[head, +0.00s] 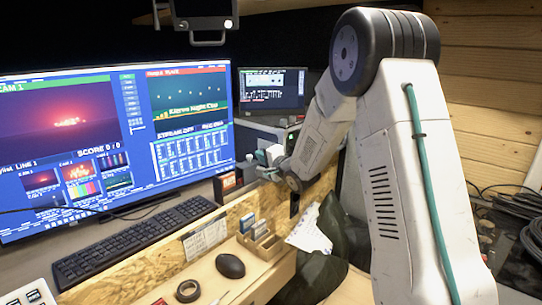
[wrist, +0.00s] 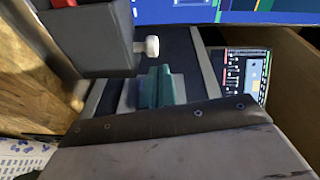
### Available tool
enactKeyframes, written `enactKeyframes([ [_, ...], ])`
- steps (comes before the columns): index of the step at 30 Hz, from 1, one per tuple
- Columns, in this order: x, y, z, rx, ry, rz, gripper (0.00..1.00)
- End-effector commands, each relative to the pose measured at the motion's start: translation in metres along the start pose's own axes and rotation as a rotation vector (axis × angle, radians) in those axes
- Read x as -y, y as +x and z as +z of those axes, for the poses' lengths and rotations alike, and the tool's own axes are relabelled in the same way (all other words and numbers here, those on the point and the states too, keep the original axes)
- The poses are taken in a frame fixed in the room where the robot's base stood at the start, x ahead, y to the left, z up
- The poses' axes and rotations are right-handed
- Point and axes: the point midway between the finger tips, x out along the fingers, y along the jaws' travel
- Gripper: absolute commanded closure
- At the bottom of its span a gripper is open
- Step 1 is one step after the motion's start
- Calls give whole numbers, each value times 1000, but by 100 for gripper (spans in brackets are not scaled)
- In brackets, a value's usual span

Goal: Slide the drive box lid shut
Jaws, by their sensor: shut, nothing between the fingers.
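My gripper (head: 268,161) is at the end of my arm, above the desk between the big monitor and the wooden wall. In the wrist view its teal fingers (wrist: 157,88) are together, with nothing between them. A dark grey box-like part (wrist: 92,38) with a short white knob (wrist: 150,46) is just beyond and left of the fingers; a small gap shows between fingers and knob. This may be the drive box and its lid, but I cannot tell for sure. How far any lid is open does not show. In the head view my arm and gripper hide part of this area.
A large monitor (head: 120,135) stands at left, a smaller screen (head: 272,90) behind. A keyboard (head: 135,240), a mouse (head: 230,265) and a tape roll (head: 188,291) lie in front. A wooden holder (head: 266,247) with blue cards stands near the ledge. Cables (head: 500,205) lie at right.

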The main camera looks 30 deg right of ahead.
Motion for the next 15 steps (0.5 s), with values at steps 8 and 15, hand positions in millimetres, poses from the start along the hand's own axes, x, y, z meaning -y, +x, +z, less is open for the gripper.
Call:
enactKeyframes([
  [8,0,1,6,0,0,0,100],
  [15,2,0,11,2,0,-1,100],
])
